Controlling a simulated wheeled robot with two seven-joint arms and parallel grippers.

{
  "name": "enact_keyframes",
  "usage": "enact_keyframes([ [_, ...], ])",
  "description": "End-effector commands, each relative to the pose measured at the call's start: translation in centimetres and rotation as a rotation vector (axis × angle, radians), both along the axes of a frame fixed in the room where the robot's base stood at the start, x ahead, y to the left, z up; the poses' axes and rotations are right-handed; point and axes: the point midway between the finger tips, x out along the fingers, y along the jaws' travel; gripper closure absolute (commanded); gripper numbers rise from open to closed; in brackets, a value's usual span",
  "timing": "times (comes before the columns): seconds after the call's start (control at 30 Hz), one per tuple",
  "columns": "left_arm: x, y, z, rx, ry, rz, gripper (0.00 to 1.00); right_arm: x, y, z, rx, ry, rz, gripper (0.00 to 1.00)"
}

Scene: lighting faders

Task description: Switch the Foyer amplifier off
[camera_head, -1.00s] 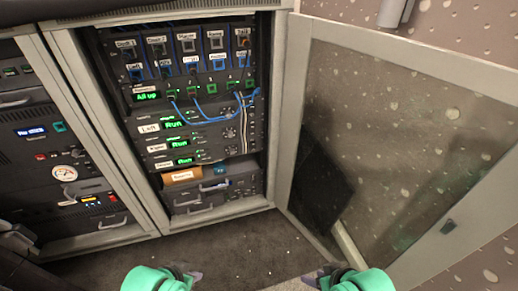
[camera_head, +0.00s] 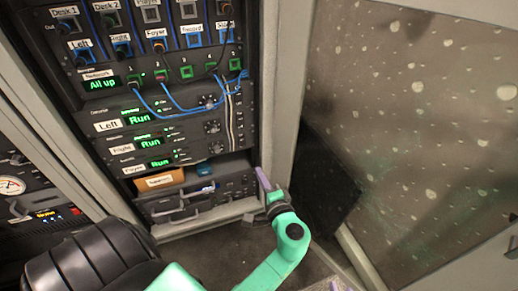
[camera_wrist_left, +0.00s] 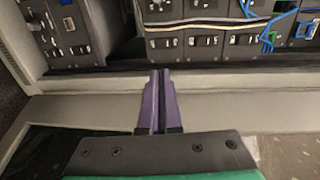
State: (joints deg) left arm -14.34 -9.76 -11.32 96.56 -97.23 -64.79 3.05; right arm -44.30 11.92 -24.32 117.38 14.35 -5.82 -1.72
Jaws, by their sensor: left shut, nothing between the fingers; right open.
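The Foyer amplifier (camera_head: 159,162) is the lowest of three stacked amplifiers in the open rack, with a white label and a green "Run" display in the head view. The Left amplifier (camera_head: 145,117) and Right amplifier (camera_head: 150,142) above it also read "Run". My left gripper (camera_head: 262,179) has purple fingers, shut and empty, in front of the rack's right edge, to the right of the Foyer amplifier. In the left wrist view the shut fingers (camera_wrist_left: 158,100) point toward the rack frame. Only a purple tip of my right gripper (camera_head: 335,286) shows at the bottom edge.
An orange-brown box (camera_head: 160,180) sits on the shelf below the amplifiers. Blue cables (camera_head: 170,104) hang in front of the upper panels. The speckled glass door (camera_head: 420,130) stands open at the right. Another rack (camera_head: 40,215) stands at the left.

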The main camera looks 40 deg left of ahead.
Motion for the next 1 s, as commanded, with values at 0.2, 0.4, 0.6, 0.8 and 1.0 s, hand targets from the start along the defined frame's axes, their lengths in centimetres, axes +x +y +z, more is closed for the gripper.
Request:
enact_keyframes([
  [0.2,0.3,0.5,-0.1,-0.001,-0.001,0.0,1.0,0.0,0.0,-0.2,0.0,-0.001,-0.001,0.5],
  [0.4,2.2,3.2,-0.7,0.001,-0.003,0.002,1.0,0.0,0.0,-1.3,0.008,-0.012,-0.009,0.5],
  [0.6,4.7,6.9,-1.3,-0.001,-0.003,0.001,1.0,0.0,0.0,-2.6,0.019,-0.025,-0.02,0.5],
  [0.8,7.0,10.2,-1.7,-0.002,-0.001,0.001,1.0,0.1,-0.1,-3.7,0.028,-0.049,-0.033,0.5],
  [1.0,7.5,10.9,-1.7,-0.001,0.0,0.0,1.0,3.6,-0.2,0.1,0.046,-0.175,-0.051,0.5],
])
